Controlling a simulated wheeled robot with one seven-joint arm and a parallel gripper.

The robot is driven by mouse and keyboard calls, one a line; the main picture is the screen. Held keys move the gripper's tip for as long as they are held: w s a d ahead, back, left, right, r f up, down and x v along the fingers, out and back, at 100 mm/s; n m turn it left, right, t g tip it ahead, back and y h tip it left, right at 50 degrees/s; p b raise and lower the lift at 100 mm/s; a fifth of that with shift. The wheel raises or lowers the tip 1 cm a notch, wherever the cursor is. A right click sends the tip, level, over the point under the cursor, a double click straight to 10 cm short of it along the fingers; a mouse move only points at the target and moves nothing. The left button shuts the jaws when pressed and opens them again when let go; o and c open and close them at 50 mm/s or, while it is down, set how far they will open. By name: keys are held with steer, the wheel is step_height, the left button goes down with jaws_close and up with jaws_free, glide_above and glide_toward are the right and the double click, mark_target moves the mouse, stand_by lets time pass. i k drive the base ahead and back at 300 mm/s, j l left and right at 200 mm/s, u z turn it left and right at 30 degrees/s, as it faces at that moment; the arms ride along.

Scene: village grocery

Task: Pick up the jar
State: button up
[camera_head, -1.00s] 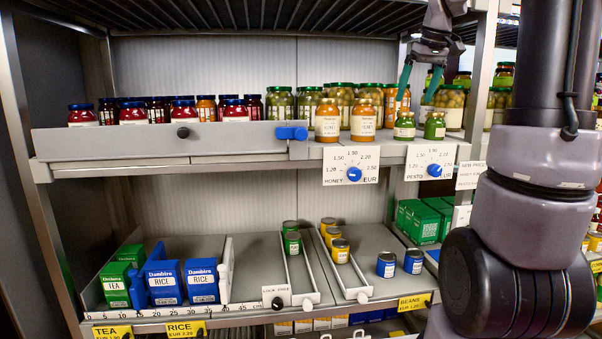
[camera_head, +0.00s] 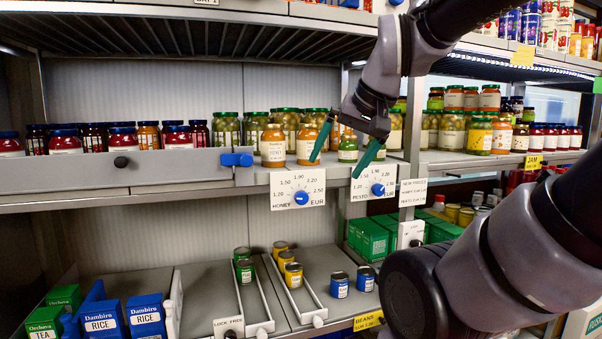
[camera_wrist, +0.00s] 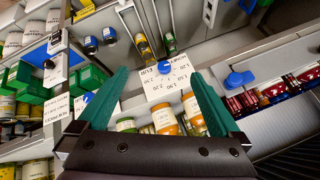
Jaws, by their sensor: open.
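Two orange honey jars with pale labels stand side by side at the front of the middle shelf: the left jar (camera_head: 273,147) and the right jar (camera_head: 305,152). Small green-lidded pesto jars (camera_head: 347,151) stand to their right. My gripper (camera_head: 336,167) is open and empty, its two teal fingers pointing down in front of the shelf edge; the left finger overlaps the right honey jar in the head view. In the wrist view, the orange jars (camera_wrist: 165,120) and a green jar (camera_wrist: 126,125) show between the fingers (camera_wrist: 158,74). Which jar is meant cannot be told.
A grey divider with a blue knob (camera_head: 237,159) borders the honey jars on the left, with red jars (camera_head: 66,141) behind it. Price cards with dials (camera_head: 300,189) hang from the shelf edge. Taller jars (camera_head: 226,130) crowd behind. The lower shelf holds boxes and small cans (camera_head: 339,285).

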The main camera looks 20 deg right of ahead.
mark_target(348, 149)
steer(key=j+z, duration=0.1)
steer(key=j, duration=1.3)
steer(key=i, duration=0.05)
